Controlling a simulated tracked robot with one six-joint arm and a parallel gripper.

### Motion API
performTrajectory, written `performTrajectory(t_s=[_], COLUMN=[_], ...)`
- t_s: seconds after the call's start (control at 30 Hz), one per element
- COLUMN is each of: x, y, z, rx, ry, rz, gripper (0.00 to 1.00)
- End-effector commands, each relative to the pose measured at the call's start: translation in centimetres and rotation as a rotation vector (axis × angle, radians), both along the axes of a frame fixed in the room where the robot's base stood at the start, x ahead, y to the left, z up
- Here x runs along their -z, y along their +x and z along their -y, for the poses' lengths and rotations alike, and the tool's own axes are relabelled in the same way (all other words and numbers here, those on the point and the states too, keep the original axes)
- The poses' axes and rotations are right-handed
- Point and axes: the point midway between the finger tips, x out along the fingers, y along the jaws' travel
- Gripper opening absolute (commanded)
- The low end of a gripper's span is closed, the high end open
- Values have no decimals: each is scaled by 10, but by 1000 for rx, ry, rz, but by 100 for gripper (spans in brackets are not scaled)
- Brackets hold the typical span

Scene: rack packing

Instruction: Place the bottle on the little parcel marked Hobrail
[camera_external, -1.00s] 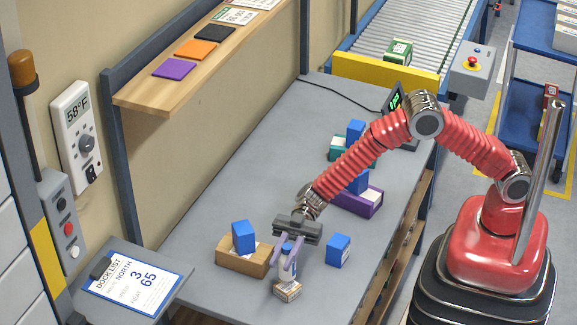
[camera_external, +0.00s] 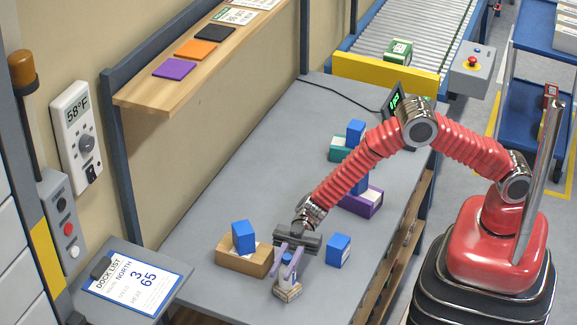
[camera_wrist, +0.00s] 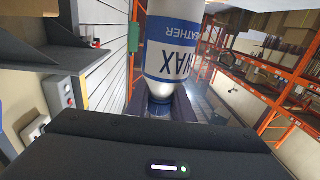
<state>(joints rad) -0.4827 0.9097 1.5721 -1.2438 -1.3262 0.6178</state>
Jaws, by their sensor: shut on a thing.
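A bottle (camera_external: 288,271) is held upright between the purple fingers of my gripper (camera_external: 287,266) at the front of the grey table.
A cardboard box (camera_external: 240,264) with a blue block (camera_external: 243,236) stands close on the left. Another blue block (camera_external: 338,250) stands close on the right. Purple (camera_external: 372,202) and teal (camera_external: 336,152) boxes with blue blocks stand farther back. The table's middle is clear.

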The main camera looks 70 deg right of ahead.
Motion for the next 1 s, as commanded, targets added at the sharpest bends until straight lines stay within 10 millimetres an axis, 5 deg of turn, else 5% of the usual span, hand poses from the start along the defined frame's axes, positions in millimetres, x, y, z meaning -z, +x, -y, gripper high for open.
performTrajectory(t_s=[0.03, 0.07, 0.3, 0.67, 1.0], x=[1, 1, 1, -1, -1], y=[0, 0, 0, 0, 5], z=[0, 0, 0, 2, 47], rx=[0, 0, 0, 1, 3], ry=[0, 0, 0, 0, -2], rz=[0, 0, 0, 0, -2], gripper=[0, 23, 39, 39, 39])
